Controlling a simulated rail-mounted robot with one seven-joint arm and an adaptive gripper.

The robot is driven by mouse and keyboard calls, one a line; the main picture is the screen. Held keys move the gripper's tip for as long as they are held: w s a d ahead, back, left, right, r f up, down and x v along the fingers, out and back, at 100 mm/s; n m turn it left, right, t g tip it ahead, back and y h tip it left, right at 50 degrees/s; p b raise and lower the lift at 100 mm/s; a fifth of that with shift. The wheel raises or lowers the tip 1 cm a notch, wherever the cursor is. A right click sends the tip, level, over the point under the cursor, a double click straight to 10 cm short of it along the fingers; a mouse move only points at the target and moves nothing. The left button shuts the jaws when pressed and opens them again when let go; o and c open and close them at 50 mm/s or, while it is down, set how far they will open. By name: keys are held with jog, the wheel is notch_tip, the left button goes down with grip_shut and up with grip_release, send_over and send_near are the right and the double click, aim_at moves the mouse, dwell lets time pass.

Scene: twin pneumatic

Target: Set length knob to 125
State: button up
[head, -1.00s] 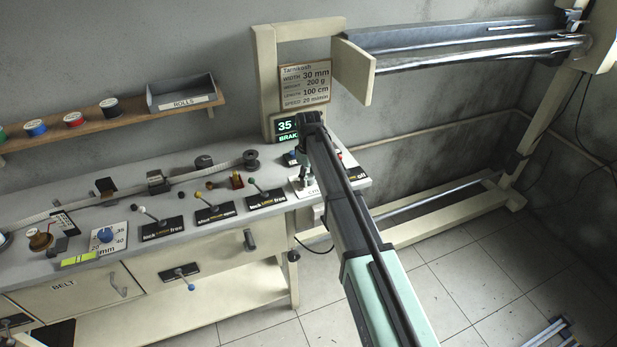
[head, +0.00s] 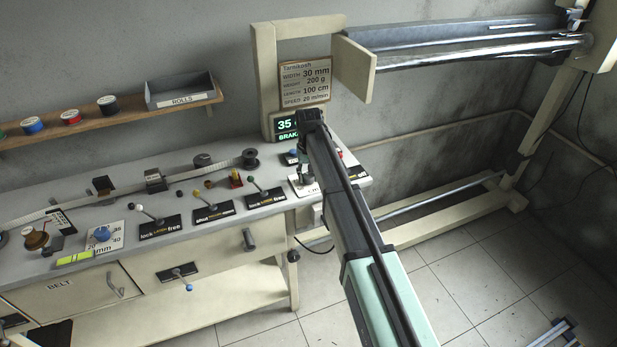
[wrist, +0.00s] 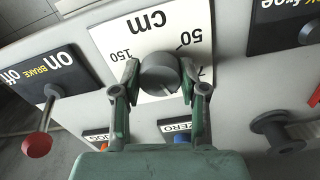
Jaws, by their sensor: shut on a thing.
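The length knob (wrist: 160,74) is a dark grey round knob on a white dial plate (wrist: 117,38) marked "cm", with 50 and 150 readable in the wrist view. My gripper (wrist: 158,82) is shut on the knob, one finger on each side. The knob's pointer line faces the lower right of the wrist view, and the numbers there are partly hidden by my finger. In the head view my gripper (head: 305,172) is over the dial plate at the right end of the bench, and my arm hides the knob.
A brake lever with a red ball (wrist: 37,145) stands left of the dial in the wrist view. A blue ZERO button (wrist: 181,138) and a dark spool-like knob (wrist: 279,133) are close by. A green-lit display (head: 285,127) stands behind my gripper.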

aim_at(308, 175)
jog(key=m+b, duration=0.1)
jog(key=m, duration=0.6)
jog(key=shift+s+f, duration=0.1)
jog(key=m, duration=0.4)
jog(key=shift+m+b, duration=0.35)
jog(key=shift+m, duration=1.75)
jog(key=o, duration=1.1)
jog(key=shift+o, duration=0.2)
notch_tip(308, 175, up, 12)
